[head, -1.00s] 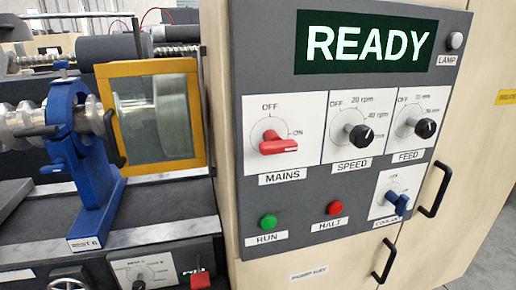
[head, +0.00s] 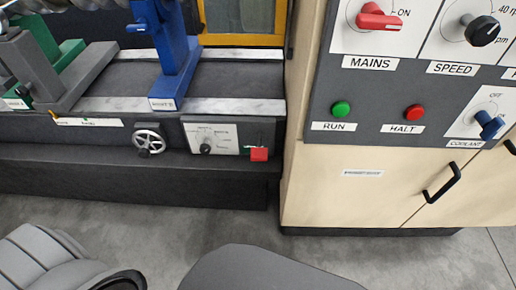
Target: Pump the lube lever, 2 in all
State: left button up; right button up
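A red handle (head: 259,154) sits on the front of the machine bed at its right end, beside a small dark panel whose text is too small to read. It looks like the lube lever, but I cannot make out a label naming it. Neither of my grippers is in view, so nothing shows touching the handle. Grey rounded parts of my own body show along the bottom edge.
A handwheel (head: 149,142) and a selector dial plate (head: 212,139) sit left of the red handle. The control cabinet (head: 360,185) stands to the right, with RUN (head: 341,109) and HALT (head: 414,112) buttons. The floor in front (head: 170,215) is clear.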

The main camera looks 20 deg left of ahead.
aim_at(259, 154)
jog(key=z, duration=2.15)
jog(key=k, duration=0.75)
jog(key=u, duration=0.95)
